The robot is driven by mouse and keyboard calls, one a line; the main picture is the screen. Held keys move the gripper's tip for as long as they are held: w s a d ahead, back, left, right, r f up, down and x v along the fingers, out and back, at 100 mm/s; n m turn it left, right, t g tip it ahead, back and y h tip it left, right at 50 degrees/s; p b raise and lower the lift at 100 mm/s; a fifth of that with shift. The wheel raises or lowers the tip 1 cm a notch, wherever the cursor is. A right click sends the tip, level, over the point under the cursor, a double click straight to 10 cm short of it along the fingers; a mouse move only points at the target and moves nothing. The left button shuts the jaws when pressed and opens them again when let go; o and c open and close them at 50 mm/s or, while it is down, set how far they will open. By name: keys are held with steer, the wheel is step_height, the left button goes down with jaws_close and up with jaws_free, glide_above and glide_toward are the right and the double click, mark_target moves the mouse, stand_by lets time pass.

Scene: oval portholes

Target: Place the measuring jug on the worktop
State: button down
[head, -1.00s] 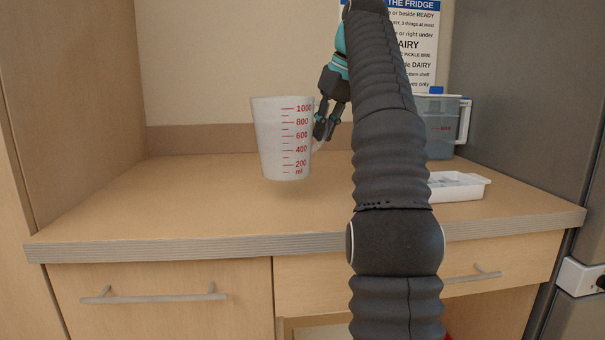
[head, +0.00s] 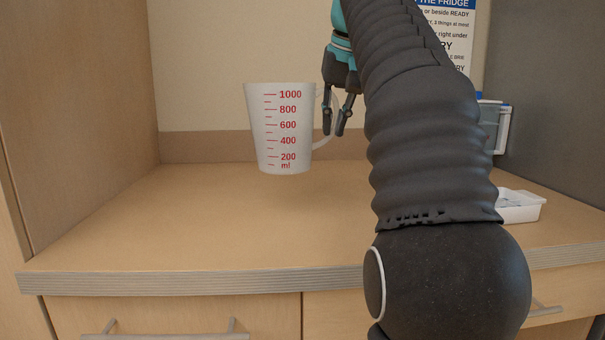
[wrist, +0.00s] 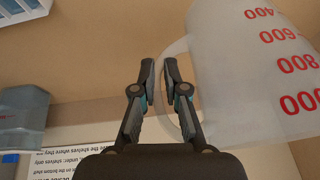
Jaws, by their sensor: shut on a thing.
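The measuring jug (head: 282,135) is white and translucent with red markings. It is upright over the worktop (head: 220,225), in the middle of the head view. Its base looks a little above the surface, but the gap is hard to judge. My gripper (head: 338,133) is to the right of the jug, shut on its handle (head: 327,118). In the wrist view the jug (wrist: 255,75) fills the upper right, and the fingers (wrist: 159,95) close at its handle loop. My arm hides part of the worktop's right side.
A white tray (head: 519,206) lies on the worktop at the right. A clear container (head: 493,125) stands behind it, partly hidden by my arm. A printed notice (head: 462,35) is on the back wall. A wooden side panel bounds the left. The worktop's left and front are clear.

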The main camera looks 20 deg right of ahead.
mark_target(295, 122)
steer(key=w+a+f, duration=0.1)
steer(key=a, duration=0.1)
steer(key=w+a+f, duration=0.1)
steer(key=a+f, duration=0.1)
steer(key=w+a+f+b, duration=0.1)
steer(key=w+a+f, duration=0.1)
steer(key=a, duration=0.1)
steer(key=shift+w, duration=0.1)
steer(key=shift+a+f+b, duration=0.1)
steer(key=shift+f+b, duration=0.7)
steer(key=shift+f, duration=1.25)
steer(key=c, duration=1.2)
jaws_free()
steer(key=p+v, duration=0.2)
steer(key=v, duration=0.7)
steer(key=shift+r+p, duration=0.35)
steer(key=shift+r, duration=0.1)
steer(key=shift+v, duration=1.2)
